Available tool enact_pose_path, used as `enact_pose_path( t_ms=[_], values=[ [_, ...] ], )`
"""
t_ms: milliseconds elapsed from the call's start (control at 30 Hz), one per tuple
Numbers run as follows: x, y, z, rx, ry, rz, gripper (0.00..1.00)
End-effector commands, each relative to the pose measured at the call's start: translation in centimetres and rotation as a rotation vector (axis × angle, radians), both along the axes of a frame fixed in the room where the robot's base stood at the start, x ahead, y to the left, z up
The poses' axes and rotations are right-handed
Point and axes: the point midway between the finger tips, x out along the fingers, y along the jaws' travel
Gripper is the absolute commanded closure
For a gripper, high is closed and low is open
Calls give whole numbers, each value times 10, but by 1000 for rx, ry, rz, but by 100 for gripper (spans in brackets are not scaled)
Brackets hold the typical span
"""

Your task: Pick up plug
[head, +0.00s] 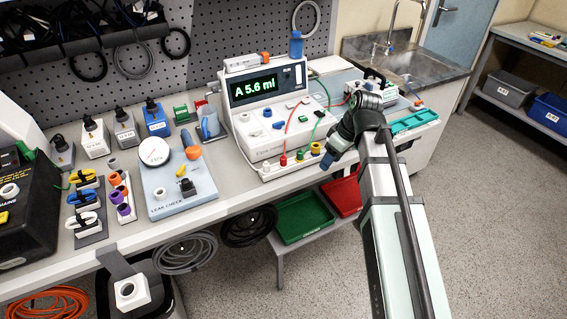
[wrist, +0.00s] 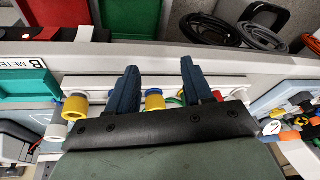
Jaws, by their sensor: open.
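My gripper (wrist: 158,68) is open, with its two dark blue fingers apart and pointing at the front edge of the bench. It also shows in the head view (head: 328,158), beside the front right of the pump tester. A yellow plug (wrist: 154,101) shows between the fingers in the wrist view, not gripped. A second yellow plug (wrist: 75,106) lies left of the fingers. I cannot tell which plug is meant. My palm hides part of the row.
The tester (head: 275,120) with display "A 5.6 ml" stands behind the row, with red and green leads across it. A teal tray (head: 413,123) is to the right. A green bin (head: 303,217) and a red bin (head: 343,196) are below the bench edge. A leak-check board (head: 180,205) is left.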

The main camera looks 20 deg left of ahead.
Motion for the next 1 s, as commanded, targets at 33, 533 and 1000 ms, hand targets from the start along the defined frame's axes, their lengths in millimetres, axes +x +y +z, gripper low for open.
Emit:
enact_pose_path(
  t_ms=[33,533,1000],
  values=[
    [0,12,19,11,-16,52,49],
    [-31,74,126,81,-112,422,49],
    [-33,96,76,83,-112,432,49]
  ],
)
